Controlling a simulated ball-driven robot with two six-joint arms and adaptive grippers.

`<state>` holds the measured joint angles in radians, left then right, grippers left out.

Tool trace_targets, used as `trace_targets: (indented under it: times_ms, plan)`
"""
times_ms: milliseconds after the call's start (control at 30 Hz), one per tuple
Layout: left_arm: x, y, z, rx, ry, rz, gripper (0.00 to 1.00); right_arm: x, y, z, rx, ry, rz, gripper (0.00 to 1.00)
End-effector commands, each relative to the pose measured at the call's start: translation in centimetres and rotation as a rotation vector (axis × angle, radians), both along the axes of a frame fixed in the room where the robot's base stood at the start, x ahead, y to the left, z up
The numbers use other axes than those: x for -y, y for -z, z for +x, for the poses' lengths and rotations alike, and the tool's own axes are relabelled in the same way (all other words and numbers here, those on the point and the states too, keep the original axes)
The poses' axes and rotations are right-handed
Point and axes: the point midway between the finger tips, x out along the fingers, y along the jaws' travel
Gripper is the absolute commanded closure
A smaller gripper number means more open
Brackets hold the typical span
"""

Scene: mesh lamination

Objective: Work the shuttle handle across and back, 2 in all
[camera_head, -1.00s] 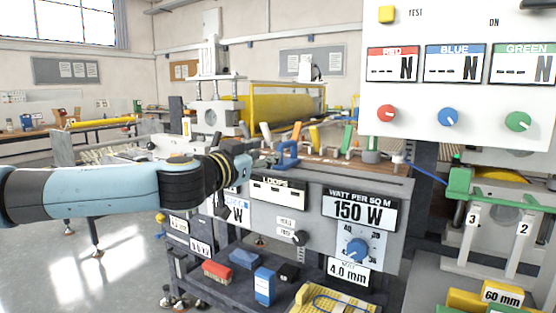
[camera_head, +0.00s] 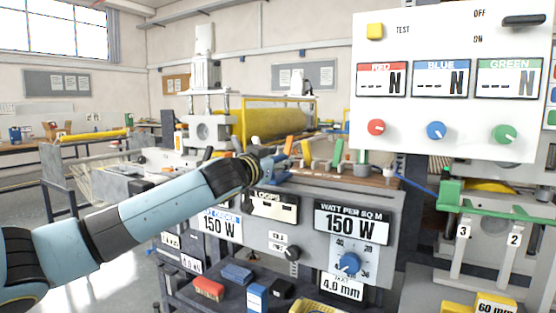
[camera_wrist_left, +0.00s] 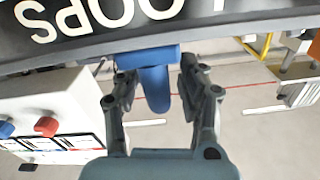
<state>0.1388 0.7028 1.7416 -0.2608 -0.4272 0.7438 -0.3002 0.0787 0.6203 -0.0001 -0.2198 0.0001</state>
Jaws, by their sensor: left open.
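The blue shuttle handle (camera_head: 280,168) is at the front top edge of the grey machine, above the LOOPS display (camera_head: 272,207). In the left wrist view the blue handle (camera_wrist_left: 156,88) points between the two fingers under the panel marked LOOPS. My left gripper (camera_head: 268,161) is at the handle, its jaws small and partly hidden in the head view. In the wrist view the left gripper (camera_wrist_left: 158,78) is open, one finger on either side of the handle, with a gap on the right; contact on the left is unclear. My right gripper is not in view.
A control panel (camera_head: 450,150) with RED, BLUE and GREEN readouts hangs at the right. Boxes lie on the lower shelf (camera_head: 185,290).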

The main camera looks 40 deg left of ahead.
Motion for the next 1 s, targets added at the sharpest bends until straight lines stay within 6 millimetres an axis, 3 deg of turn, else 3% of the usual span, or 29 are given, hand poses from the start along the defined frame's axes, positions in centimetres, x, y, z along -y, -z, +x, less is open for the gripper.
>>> trace_targets:
  times_ms: [67, 367, 800, 1000]
  plan:
    - [0.0, 0.0, 0.0, 0.000, 0.000, 0.000, 0.61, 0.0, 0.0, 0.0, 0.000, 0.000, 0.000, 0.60]
    - [0.0, 0.0, 0.0, 0.000, 0.000, 0.000, 1.00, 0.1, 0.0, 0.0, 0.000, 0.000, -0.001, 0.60]
    - [0.2, 0.0, 0.0, 0.000, 0.000, -0.001, 1.00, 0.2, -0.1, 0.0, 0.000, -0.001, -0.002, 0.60]
    - [2.2, -0.1, 0.5, 0.002, 0.001, -0.008, 1.00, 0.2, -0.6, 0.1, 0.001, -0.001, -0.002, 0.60]
